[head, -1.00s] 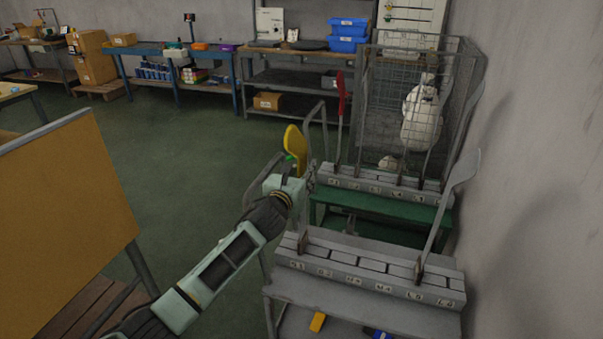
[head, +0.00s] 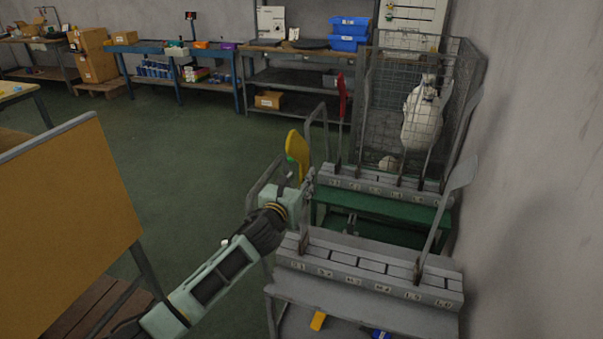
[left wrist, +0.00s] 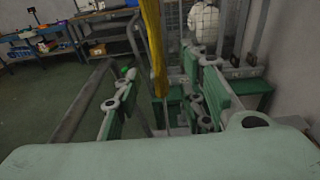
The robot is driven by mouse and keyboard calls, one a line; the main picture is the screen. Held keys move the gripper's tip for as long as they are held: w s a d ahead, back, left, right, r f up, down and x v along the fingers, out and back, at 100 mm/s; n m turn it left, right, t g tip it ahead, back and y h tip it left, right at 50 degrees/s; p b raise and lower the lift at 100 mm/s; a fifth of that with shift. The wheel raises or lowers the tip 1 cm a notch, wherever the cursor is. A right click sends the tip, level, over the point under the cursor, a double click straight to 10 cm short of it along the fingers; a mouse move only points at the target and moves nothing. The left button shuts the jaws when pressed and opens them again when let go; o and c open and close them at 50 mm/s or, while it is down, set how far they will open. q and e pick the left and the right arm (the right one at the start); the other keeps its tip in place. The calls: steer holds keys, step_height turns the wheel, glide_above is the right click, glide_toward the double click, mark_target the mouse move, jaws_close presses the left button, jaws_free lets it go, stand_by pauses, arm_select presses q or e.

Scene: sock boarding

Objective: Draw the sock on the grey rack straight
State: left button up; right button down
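A yellow sock (head: 297,152) shows on an upright form at the left end of the grey rack (head: 370,297). My left gripper (head: 306,184) is at the lower part of the yellow sock. In the left wrist view the sock (left wrist: 155,45) runs down between the two green-padded fingers (left wrist: 162,102), which are spread apart with gaps beside it. The form's foot shows at the left slot of the rack, while my gripper hides its middle. I cannot tell whether the sock is wrinkled. My right gripper is out of view.
A bare grey form (head: 446,215) stands at the rack's right end. Behind is a green stand (head: 385,206) with a red-covered form (head: 342,105) and grey forms. A wire cage (head: 385,110) holds a white bundle (head: 423,115). A wall closes the right side; an orange panel (head: 70,215) stands left.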

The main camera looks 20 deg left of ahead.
arm_select(q)
steer(key=s+a+f+n+g+p, duration=0.1)
steer(key=s+f+n+g, duration=0.2)
steer(key=s+f+n, duration=0.7)
steer(key=s+a+f+n+g+y+p, duration=0.15)
steer(key=s+f, duration=0.55)
steer(key=f, duration=0.9)
steer(key=s+a+f+n+g+h, duration=0.15)
steer(key=s+f+n+g, duration=0.4)
steer(key=f, duration=0.75)
steer(key=s+d+f+n+g, duration=0.1)
steer(key=s+f+n, duration=0.4)
steer(key=s, duration=0.9)
steer(key=s+d+f+n+g, duration=0.1)
steer(key=s+f+n, duration=0.5)
steer(key=s, duration=0.9)
steer(key=s+d+f+n+g, duration=0.1)
steer(key=s+f+n+g, duration=0.2)
steer(key=s, duration=1.2)
step_height(320, 180, down, 5)
steer(key=n, duration=0.3)
steer(key=shift+d+r+g+y, duration=0.15)
steer(key=shift+g+y, duration=0.15)
